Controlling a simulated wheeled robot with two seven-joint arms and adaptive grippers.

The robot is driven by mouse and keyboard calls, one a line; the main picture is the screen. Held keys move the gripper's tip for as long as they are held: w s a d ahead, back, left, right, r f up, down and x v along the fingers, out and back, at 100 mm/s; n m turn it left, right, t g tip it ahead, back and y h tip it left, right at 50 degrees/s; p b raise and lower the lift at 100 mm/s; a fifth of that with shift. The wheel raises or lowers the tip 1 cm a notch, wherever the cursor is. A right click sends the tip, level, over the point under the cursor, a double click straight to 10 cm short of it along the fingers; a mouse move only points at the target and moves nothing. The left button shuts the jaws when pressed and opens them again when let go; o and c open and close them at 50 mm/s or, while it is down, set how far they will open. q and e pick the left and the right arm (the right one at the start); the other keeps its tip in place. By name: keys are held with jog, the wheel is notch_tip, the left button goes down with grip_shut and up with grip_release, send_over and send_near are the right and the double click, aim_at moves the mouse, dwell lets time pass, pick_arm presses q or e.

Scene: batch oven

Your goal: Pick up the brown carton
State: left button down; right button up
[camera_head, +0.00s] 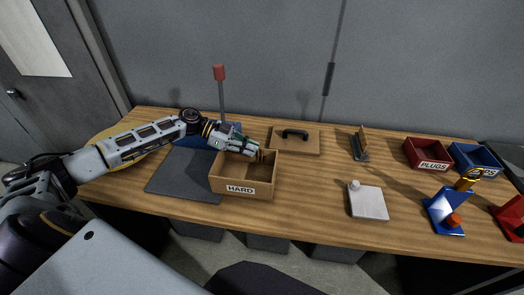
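The brown carton (226,186) is an open-topped box with a white HARD label on its front. It stands upright on the wooden table, left of the middle. My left gripper (256,153) reaches in from the left, with its fingers over the carton's opening near the back rim. The fingertips are small and partly merge with the carton, so I cannot tell whether they are open or touch it. The gripper hides part of the back rim. My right gripper is not in view.
A dark mat (181,181) lies left of the carton. A board with a black handle (295,134) lies behind it. A white block (369,204), a red PLUGS bin (428,150), a blue bin (474,157) and a blue stand (444,217) are to the right.

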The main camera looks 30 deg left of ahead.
pick_arm(q)
jog(key=shift+s+a, duration=0.2)
jog(key=shift+a, duration=0.55)
jog(key=shift+s+a, duration=0.1)
jog(key=shift+a, duration=0.25)
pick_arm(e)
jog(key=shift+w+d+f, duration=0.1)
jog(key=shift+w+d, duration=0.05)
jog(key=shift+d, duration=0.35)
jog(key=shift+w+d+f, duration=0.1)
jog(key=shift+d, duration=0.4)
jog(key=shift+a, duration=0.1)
